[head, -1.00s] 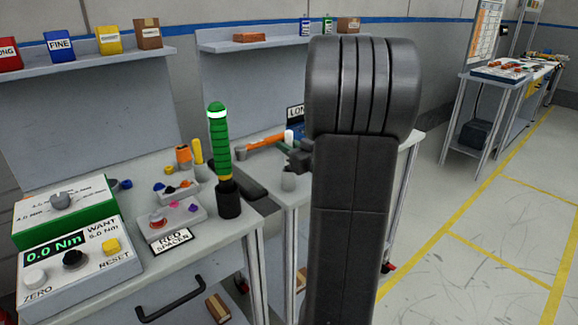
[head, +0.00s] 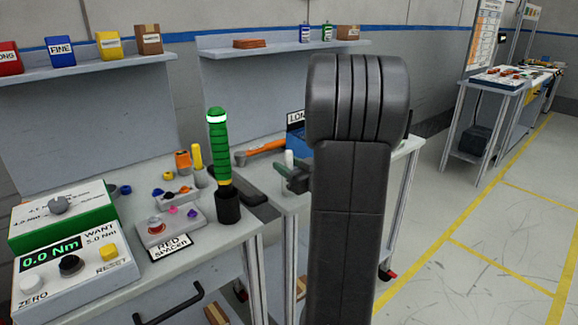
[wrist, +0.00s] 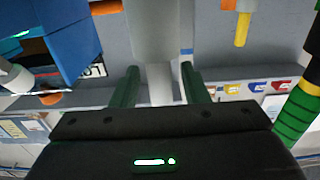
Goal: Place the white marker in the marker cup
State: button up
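The white marker stands upright between the green fingers of my gripper (wrist: 160,75), with a narrow gap showing on each side, so my gripper looks open around it. In the wrist view, a grey cylinder that looks like the marker cup (wrist: 158,28) lies just beyond the fingertips, in line with the marker. In the head view the top of the white marker (head: 289,157) shows above the fingers. The cup is mostly hidden there by my fingers and arm. I cannot see how deep the marker sits in it.
A green-handled tool (head: 218,150) stands in a black holder on the near bench. An orange wrench (head: 260,150) and a blue box (head: 297,142) lie near my gripper. Shelves run along the wall.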

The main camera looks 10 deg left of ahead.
aim_at(291, 155)
jog(key=shift+r, duration=0.25)
jog(key=v, duration=1.2)
jog(key=shift+p, duration=0.35)
jog(key=shift+a+f, duration=0.1)
jog(key=shift+a, duration=0.05)
jog(key=x, duration=1.1)
jog(key=shift+w+a, duration=0.25)
jog(key=shift+a, duration=0.05)
jog(key=shift+w+r, duration=0.15)
jog(key=shift+r, duration=1.5)
